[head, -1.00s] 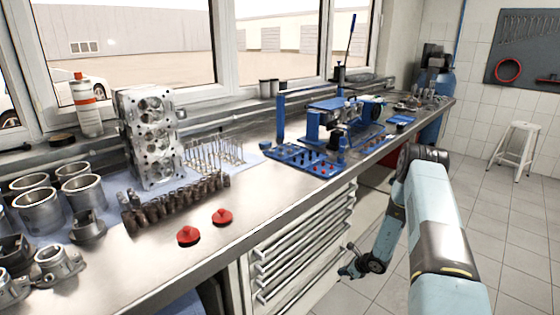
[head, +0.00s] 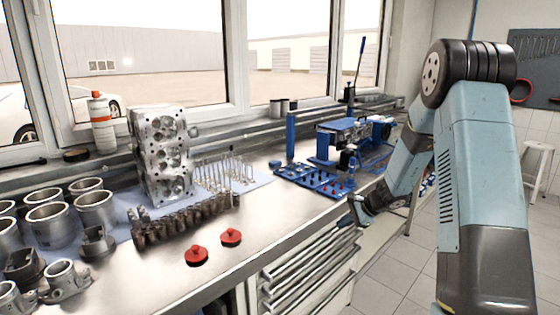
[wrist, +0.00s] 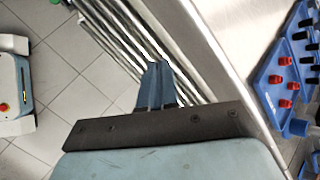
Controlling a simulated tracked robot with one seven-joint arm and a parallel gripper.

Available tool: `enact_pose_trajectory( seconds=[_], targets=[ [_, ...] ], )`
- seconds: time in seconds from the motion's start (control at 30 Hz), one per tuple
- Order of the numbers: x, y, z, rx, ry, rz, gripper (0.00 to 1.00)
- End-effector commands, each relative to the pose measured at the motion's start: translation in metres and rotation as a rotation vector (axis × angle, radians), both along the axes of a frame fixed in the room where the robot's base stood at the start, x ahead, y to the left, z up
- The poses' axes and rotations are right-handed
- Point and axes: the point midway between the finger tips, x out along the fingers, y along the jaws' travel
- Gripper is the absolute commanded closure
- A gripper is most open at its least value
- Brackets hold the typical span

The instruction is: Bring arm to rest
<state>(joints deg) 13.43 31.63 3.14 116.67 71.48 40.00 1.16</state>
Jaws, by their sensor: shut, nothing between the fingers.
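My arm rises on the right of the head view and folds down toward the bench front. My gripper (head: 354,212) hangs close to the front edge of the bench (head: 318,206), by the drawers (head: 310,268). In the wrist view my gripper (wrist: 156,88) points down past the drawer fronts (wrist: 130,38), with its fingers together and nothing between them. I cannot tell the exact gap between the gripper and the bench edge.
A blue tray (head: 318,184) with red and black pieces lies on the bench near my gripper. Two red knobbed discs (head: 197,255) lie nearer the front edge. A cylinder head (head: 160,155) stands at left. Tiled floor (wrist: 60,75) is open beside the drawers.

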Motion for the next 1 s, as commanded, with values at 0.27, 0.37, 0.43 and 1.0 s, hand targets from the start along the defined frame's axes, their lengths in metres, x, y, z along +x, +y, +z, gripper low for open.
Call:
enact_pose_trajectory(
  seconds=[0.27,0.37,0.43,1.0],
  targets=[
    [-0.046,0.019,0.083,-0.119,-0.106,0.201,1.0],
    [-0.066,0.024,0.108,-0.166,-0.139,0.27,1.0],
    [-0.08,0.028,0.125,-0.2,-0.163,0.316,1.0],
    [-0.211,0.035,0.226,-0.512,-0.328,0.662,1.0]
  ],
)
